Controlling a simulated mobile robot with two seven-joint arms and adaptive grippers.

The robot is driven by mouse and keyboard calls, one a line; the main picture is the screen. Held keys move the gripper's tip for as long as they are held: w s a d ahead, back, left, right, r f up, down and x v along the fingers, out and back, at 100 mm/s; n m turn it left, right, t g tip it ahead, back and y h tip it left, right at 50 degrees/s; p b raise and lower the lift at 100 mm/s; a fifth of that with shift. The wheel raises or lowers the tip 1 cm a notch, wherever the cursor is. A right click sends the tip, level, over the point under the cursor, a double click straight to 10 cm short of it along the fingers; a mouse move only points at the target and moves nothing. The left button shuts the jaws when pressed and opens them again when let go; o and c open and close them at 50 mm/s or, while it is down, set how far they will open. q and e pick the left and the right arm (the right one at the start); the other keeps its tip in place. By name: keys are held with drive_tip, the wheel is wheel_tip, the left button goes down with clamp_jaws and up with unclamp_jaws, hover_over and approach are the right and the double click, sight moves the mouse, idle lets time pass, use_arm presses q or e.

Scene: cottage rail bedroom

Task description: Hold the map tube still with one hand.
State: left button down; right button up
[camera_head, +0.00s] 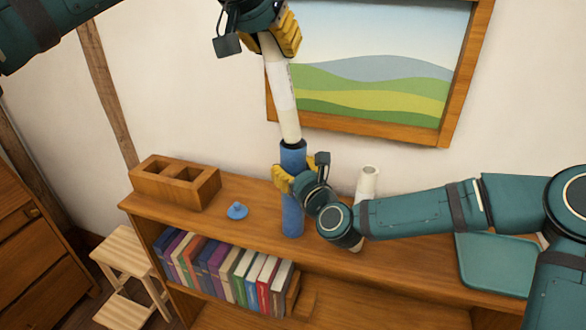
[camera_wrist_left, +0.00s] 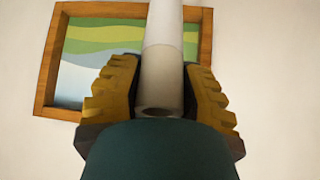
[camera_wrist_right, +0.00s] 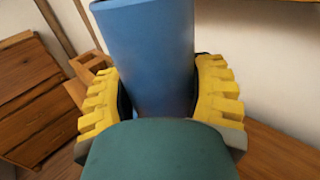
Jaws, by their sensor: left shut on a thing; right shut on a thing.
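The blue map tube (camera_head: 292,213) stands upright on the wooden shelf top. My right gripper (camera_head: 294,180) is shut on its middle; the right wrist view shows the blue wall (camera_wrist_right: 148,55) between both yellow fingers. A white rolled map (camera_head: 284,95) hangs above, slightly tilted, its lower end at the tube's mouth. How far it reaches inside is hidden. My left gripper (camera_head: 277,38) is shut on the roll's upper end. The left wrist view shows the roll (camera_wrist_left: 163,60) between the fingers. A blue cap (camera_head: 237,211) with a knob lies on the shelf top, left of the tube.
A wooden two-compartment box (camera_head: 176,184) stands at the shelf's left end. A white cylinder (camera_head: 367,181) stands behind my right wrist. A teal tray (camera_head: 497,264) lies at the right. Books (camera_head: 222,268) fill the shelf below. A framed picture (camera_head: 370,70) hangs on the wall behind.

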use_arm(q)
drive_tip(key=shift+f, duration=1.35)
drive_tip(key=c, duration=0.6)
unclamp_jaws()
drive_tip(key=v, duration=1.2)
drive_tip(key=shift+s+f, duration=0.1)
use_arm(e)
drive_tip(key=o, duration=1.4)
drive_tip(key=shift+c, duration=0.2)
